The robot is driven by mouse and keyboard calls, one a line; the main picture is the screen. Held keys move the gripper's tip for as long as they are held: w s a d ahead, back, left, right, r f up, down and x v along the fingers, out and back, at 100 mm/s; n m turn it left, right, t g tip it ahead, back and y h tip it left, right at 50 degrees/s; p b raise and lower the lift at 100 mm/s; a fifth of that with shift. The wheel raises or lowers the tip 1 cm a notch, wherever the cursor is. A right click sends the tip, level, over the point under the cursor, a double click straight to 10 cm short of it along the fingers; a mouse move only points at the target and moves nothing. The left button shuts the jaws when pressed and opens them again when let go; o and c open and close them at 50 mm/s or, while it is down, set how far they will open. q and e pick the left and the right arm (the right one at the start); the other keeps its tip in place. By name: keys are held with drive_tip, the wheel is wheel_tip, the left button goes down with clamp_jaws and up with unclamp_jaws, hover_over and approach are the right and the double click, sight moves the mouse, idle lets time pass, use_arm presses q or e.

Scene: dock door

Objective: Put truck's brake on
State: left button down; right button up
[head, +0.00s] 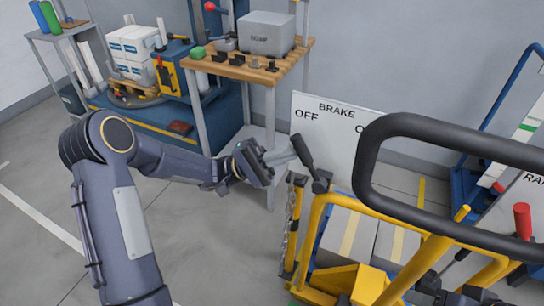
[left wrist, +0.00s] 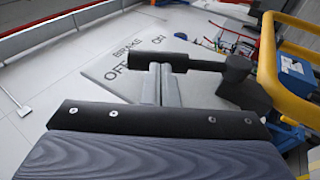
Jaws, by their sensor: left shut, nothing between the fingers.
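The truck's brake lever is a black grip (head: 303,152) on a dark pivot at the corner of the yellow frame. It leans up and left, to the OFF side of the white BRAKE sign (head: 332,125) behind it. In the left wrist view the lever (left wrist: 150,61) lies across the view just beyond the fingertips. My left gripper (head: 287,156) is shut and empty, with its fingers pointing right at the lever's left side. Its fingertips (left wrist: 163,75) are at or against the grip; I cannot tell whether they touch.
The truck has a yellow frame (head: 312,225) and a thick black handle loop (head: 370,160) at right, with grey boxes (head: 345,237) inside. A wooden-topped bench (head: 235,70) stands behind. Floor at left is clear.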

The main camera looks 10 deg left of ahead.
sight(309, 160)
use_arm(q)
drive_tip(key=shift+d+r, duration=0.1)
drive_tip(key=shift+r, duration=0.05)
idle(0.3)
drive_tip(key=d+r+y+p, duration=0.1)
drive_tip(key=y, duration=0.1)
drive_tip(key=d+r+m+y+p, duration=0.1)
drive_tip(key=d+r+y+p, duration=0.1)
drive_tip(key=s+d+r+m+y+p, duration=0.1)
drive_tip(key=d+y, duration=0.1)
drive_tip(key=y, duration=0.1)
drive_tip(key=shift+d+r+g, duration=0.15)
drive_tip(key=shift+d+g, duration=0.1)
drive_tip(key=shift+g, duration=0.15)
drive_tip(key=d+y, duration=0.1)
drive_tip(key=y, duration=0.1)
drive_tip(key=d+y+p, duration=0.1)
drive_tip(key=d, duration=0.1)
drive_tip(key=shift+s+d+y, duration=0.15)
drive_tip(key=shift+s+y, duration=0.2)
drive_tip(key=shift+y, duration=0.05)
drive_tip(key=shift+s+d, duration=0.1)
drive_tip(key=shift+d, duration=0.35)
drive_tip(key=shift+s+d, duration=0.15)
